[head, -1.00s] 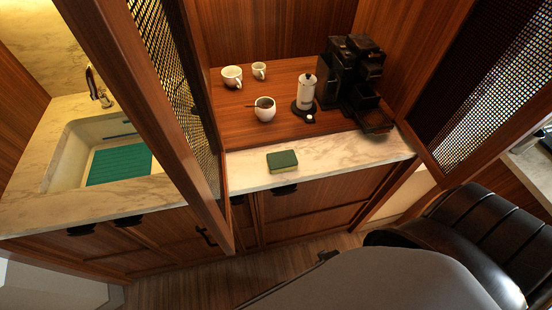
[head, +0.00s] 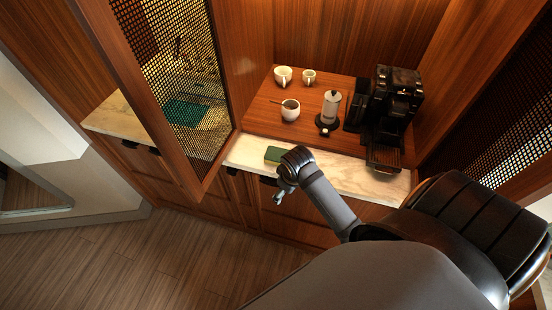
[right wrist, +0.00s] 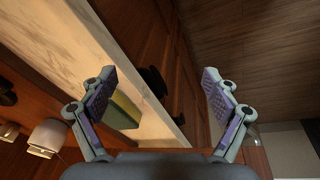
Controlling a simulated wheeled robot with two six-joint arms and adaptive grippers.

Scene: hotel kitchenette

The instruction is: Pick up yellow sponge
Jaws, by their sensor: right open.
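The sponge (head: 273,154) has a green top and lies flat on the marble counter edge (head: 340,175); its yellow side is hardly visible in the head view. In the right wrist view the sponge (right wrist: 124,112) shows green and yellowish faces, partly hidden behind the left finger. My right gripper (head: 281,196) is just in front of the counter, near the sponge and apart from it. In the right wrist view the jaws (right wrist: 160,92) are spread wide with nothing between them. My left gripper is not in view.
An open mesh door (head: 180,80) stands left of the sponge. Drawer fronts are below the counter.

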